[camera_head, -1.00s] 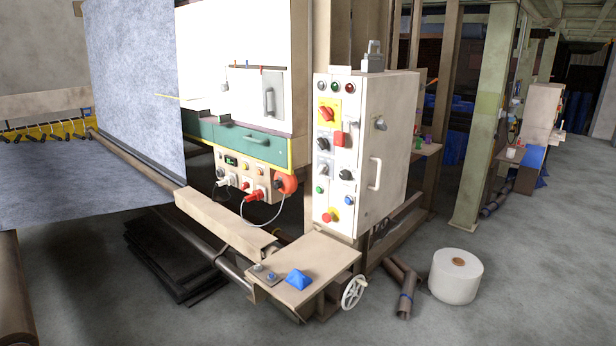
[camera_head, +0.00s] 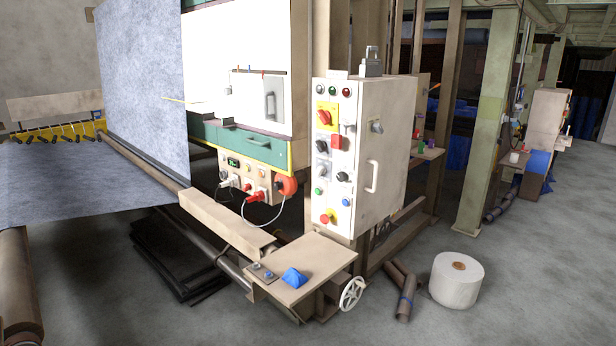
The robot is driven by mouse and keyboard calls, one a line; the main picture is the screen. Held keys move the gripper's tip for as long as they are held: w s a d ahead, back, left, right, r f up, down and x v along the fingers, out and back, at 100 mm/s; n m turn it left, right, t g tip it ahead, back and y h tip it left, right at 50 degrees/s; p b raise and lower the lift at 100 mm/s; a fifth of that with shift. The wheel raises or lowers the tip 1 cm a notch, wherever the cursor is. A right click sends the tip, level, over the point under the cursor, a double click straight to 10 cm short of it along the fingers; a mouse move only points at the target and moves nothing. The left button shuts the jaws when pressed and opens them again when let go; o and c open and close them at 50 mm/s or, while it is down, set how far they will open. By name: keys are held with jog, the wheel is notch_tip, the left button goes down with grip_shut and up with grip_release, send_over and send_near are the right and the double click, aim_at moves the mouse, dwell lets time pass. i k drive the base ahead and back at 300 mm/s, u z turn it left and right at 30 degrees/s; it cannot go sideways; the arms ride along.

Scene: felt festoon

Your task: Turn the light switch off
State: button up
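A pale control cabinet (camera_head: 388,150) stands at the middle right of the head view. Its front panel carries several knobs, buttons and lamps, including a red rotary switch on a yellow plate (camera_head: 326,116), black selector knobs (camera_head: 321,147) and a red square button (camera_head: 337,142). A lower panel (camera_head: 243,176) to its left has a small green display, sockets and red plugs. I cannot tell which control is the light switch, nor its position. My gripper is not in view.
A white roll (camera_head: 456,280) and brown tubes (camera_head: 404,292) lie on the floor to the right. Grey floor is open in front and at right.

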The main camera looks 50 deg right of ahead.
aim_at(321, 171)
jog(key=z, duration=0.1)
jog(key=i, duration=0.95)
jog(key=u, duration=0.05)
